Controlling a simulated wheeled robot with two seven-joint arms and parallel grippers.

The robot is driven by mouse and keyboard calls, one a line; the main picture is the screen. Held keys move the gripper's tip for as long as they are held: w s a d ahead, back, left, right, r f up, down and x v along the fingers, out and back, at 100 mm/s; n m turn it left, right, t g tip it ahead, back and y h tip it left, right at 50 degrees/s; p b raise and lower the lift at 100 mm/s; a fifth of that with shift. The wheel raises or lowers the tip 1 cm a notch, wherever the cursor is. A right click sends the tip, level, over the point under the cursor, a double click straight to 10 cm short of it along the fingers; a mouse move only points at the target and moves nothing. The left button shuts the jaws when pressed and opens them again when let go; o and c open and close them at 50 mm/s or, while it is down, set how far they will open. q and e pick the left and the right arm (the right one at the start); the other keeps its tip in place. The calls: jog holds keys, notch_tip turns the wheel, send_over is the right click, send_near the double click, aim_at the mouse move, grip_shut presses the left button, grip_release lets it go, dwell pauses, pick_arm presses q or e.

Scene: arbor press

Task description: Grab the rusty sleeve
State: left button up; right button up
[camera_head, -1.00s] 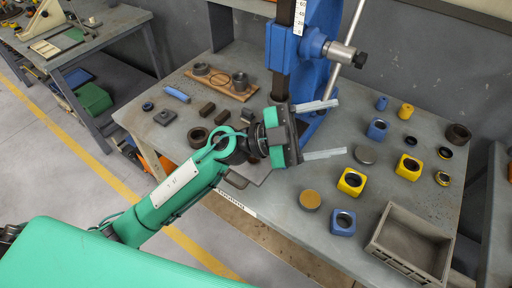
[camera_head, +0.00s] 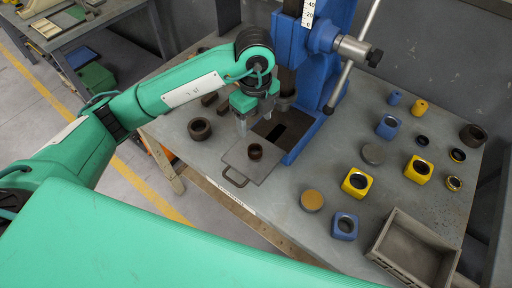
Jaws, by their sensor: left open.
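Several dark brown sleeves show, and I cannot tell for sure which one is the rusty sleeve. A small brown sleeve (camera_head: 255,151) stands upright on the grey handled plate (camera_head: 240,167) at the press base. A wider dark brown ring (camera_head: 199,128) lies on the table left of the plate. Another dark brown ring (camera_head: 473,135) is at the far right. My left gripper (camera_head: 254,122) is open and points down, just behind and above the small sleeve, with nothing seen between its fingers. My right gripper is not in view.
The blue arbor press (camera_head: 310,75) stands right behind my left gripper. Yellow blocks (camera_head: 356,182), blue blocks (camera_head: 344,225) and round discs are spread on the right. A grey bin (camera_head: 412,250) is at the front right. My left arm hides much of the table's back left.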

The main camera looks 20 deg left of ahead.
pick_arm(q)
jog(key=p, duration=0.2)
send_over(255, 147)
jog(key=s, duration=0.2)
jog(key=f, duration=0.7)
jog(key=shift+w+d+f, duration=0.1)
jog(key=shift+d+f, duration=0.2)
jog(key=shift+f+p, duration=0.5)
jog(key=shift+p, duration=0.05)
jog(key=f+p, duration=0.1)
jog(key=f, duration=0.2)
jog(key=shift+w+a+f+p, duration=0.15)
jog(key=shift+w+f+p, duration=0.05)
jog(key=shift+p, duration=0.15)
jog(key=shift+f, duration=0.4)
jog(key=shift+c, duration=0.5)
jog(key=c, duration=1.1)
